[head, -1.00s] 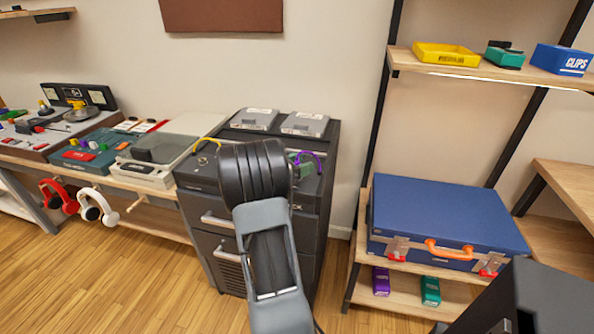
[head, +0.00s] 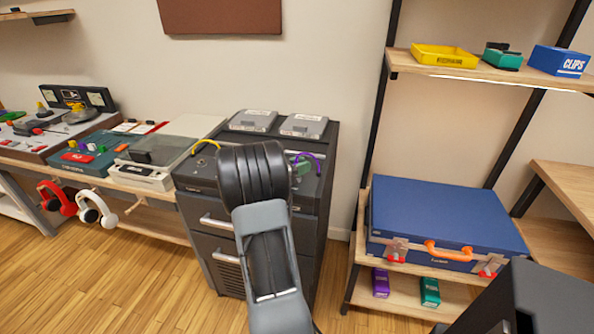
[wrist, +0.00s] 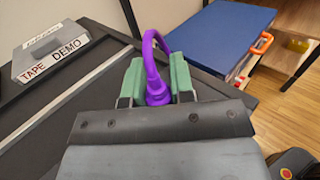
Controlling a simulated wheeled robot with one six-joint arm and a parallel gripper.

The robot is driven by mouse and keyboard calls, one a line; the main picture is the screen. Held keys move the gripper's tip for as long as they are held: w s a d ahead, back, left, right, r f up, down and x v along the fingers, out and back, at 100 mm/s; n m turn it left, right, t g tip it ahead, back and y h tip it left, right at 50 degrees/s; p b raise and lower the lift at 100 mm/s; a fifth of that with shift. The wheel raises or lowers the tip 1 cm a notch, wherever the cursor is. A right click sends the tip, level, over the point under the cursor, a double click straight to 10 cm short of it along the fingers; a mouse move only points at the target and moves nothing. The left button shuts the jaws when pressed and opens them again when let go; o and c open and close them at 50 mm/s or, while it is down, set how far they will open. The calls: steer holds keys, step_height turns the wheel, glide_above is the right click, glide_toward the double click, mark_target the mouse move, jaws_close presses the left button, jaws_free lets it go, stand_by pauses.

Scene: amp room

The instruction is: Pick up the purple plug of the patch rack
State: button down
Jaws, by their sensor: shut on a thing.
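The purple plug (wrist: 157,92) with its curved purple cable is between the green fingers of my gripper (wrist: 158,84) in the wrist view. The fingers are shut on it, one on each side. In the head view the purple cable (head: 318,158) arches above the right part of the dark cabinet top, the patch rack (head: 196,172). My arm hides the middle of the rack and most of the gripper there. I cannot tell whether the plug is clear of its socket.
Two grey tape boxes (head: 253,120) lie at the back of the cabinet top. A yellow cable (head: 207,143) arches at its left. A blue case (head: 445,220) sits on the shelf to the right.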

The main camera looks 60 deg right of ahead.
steer(key=shift+r, duration=0.5)
step_height(320, 180, up, 2)
steer(key=shift+r+p, duration=0.15)
steer(key=shift+p, duration=0.15)
steer(key=a+r+p, duration=0.1)
steer(key=a+r, duration=0.4)
steer(key=a, duration=0.2)
steer(key=s+a+r, duration=0.1)
steer(key=a+r, duration=0.3)
steer(key=a, duration=0.3)
steer(key=shift+r+p, duration=0.35)
